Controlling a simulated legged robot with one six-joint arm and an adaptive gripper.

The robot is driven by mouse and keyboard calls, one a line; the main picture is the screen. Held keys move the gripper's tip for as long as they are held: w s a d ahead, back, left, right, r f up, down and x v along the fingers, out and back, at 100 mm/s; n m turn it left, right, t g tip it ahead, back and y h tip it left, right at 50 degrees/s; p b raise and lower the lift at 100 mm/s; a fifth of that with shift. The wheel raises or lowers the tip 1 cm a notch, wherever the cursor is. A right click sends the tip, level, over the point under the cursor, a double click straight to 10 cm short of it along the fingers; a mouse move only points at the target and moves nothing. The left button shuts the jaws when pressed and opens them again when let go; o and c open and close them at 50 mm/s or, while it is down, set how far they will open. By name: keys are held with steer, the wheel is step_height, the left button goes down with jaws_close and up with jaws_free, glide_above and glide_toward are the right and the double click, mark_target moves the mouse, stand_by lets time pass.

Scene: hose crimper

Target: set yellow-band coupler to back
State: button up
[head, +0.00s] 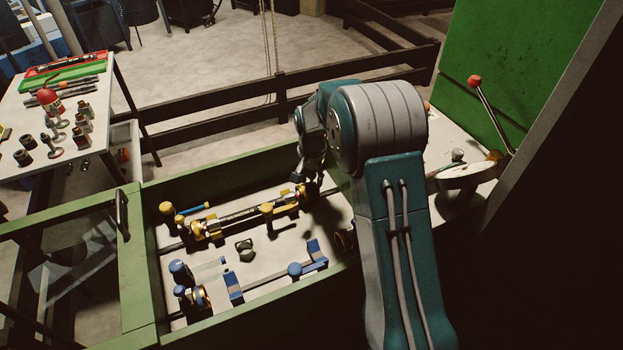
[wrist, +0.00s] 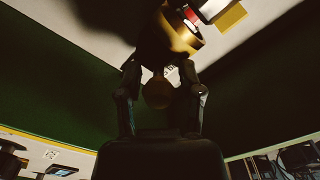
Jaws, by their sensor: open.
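My gripper (head: 306,176) is at the right end of the yellow-marked assembly in the green-framed bay. In the wrist view its two dark fingers (wrist: 160,75) stand apart, with a round brass-yellow knob (wrist: 158,93) showing between them. I cannot tell whether they touch it. A larger yellow cylindrical part (wrist: 181,36) with a bright end shows just beyond the fingertips. In the head view, yellow fittings (head: 213,229) sit along a rod at the left, and another yellow piece (head: 267,209) sits mid-rod. Which one is the yellow-band coupler is unclear; my arm hides part of the right end.
A small dark part (head: 244,249) lies between the rows. The green frame (head: 225,180) walls the bay.

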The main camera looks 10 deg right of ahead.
steer(key=shift+f, duration=0.1)
jaws_close()
steer(key=d, duration=0.1)
steer(key=w+d, duration=0.1)
steer(key=d, duration=0.1)
steer(key=shift+d, duration=0.2)
jaws_free()
steer(key=shift+r, duration=0.25)
steer(key=shift+s+d+f, duration=0.1)
steer(key=shift+f, duration=0.05)
